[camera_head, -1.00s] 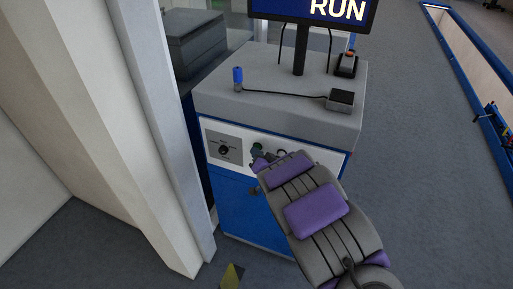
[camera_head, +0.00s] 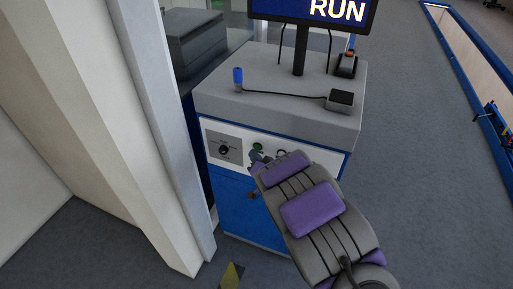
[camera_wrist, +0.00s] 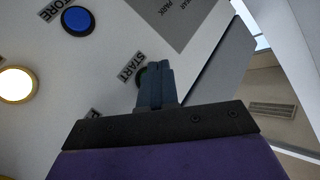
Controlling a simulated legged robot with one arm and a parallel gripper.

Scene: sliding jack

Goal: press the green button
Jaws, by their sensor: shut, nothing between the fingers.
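The green button (camera_head: 258,147) is on the white front panel of the blue-and-grey cabinet, just above the end of my gripper in the head view. In the wrist view, a dark green edge of the button (camera_wrist: 139,79) shows beside the START label, mostly hidden behind my fingers. My gripper (camera_wrist: 157,67) is shut and empty, its fingertips in front of the button. I cannot tell whether they touch it. In the head view my gripper (camera_head: 256,160) is small and partly hidden by my arm.
A black selector knob (camera_head: 223,150) is left of the button. The wrist view shows a blue button (camera_wrist: 77,20) and a lit pale button (camera_wrist: 16,85). A screen (camera_head: 315,10) reads RUN. A white pillar (camera_head: 165,120) stands close on the left.

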